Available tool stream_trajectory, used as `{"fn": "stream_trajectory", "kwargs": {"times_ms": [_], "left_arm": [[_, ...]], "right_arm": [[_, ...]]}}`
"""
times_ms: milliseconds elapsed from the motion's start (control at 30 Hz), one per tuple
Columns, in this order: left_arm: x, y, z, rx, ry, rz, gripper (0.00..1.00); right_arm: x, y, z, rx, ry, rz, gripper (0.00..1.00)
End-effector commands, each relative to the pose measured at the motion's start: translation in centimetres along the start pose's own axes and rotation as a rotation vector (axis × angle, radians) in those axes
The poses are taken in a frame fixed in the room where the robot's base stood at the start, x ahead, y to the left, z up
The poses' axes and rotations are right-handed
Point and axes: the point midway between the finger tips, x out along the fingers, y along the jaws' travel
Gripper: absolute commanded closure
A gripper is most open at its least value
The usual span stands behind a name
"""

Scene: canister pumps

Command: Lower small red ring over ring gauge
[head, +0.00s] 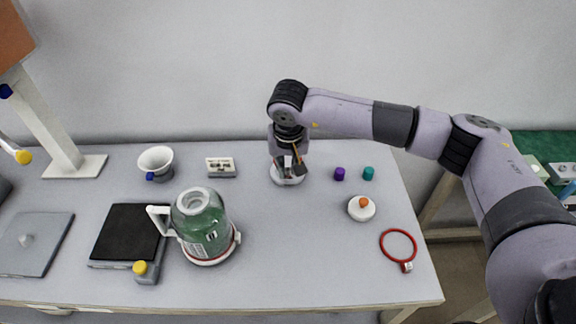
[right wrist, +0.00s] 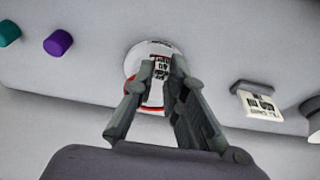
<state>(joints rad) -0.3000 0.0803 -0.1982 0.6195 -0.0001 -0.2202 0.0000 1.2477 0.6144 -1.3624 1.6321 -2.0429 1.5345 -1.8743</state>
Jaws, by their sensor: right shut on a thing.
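My right gripper (head: 287,172) points down at the back middle of the table, over a round white piece (head: 290,181) that looks like the ring gauge. In the right wrist view the gripper (right wrist: 166,62) is shut on a small printed tag (right wrist: 160,70). A thin red arc, seemingly the small red ring (right wrist: 150,108), shows at the white disc's lower edge (right wrist: 135,65). The fingers hide much of both. I cannot tell whether the ring is around the gauge or above it. A larger red ring (head: 398,232) with a tag lies at the right. My left gripper is not in view.
Purple (head: 339,174) and teal (head: 368,173) caps stand right of the gripper, near a white knob with an orange top (head: 361,209). A small white block (head: 221,167) is to the left. A green canister (head: 204,232) stands front left. The front middle is clear.

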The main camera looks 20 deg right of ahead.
Motion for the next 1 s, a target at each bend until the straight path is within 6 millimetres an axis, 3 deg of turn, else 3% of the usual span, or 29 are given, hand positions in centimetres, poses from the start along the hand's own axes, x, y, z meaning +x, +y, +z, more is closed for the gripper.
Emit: {"fn": "stream_trajectory", "kwargs": {"times_ms": [1000], "left_arm": [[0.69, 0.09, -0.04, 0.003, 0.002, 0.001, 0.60]], "right_arm": [[-0.03, 0.01, 0.02, 0.000, 0.000, 0.000, 1.00]]}}
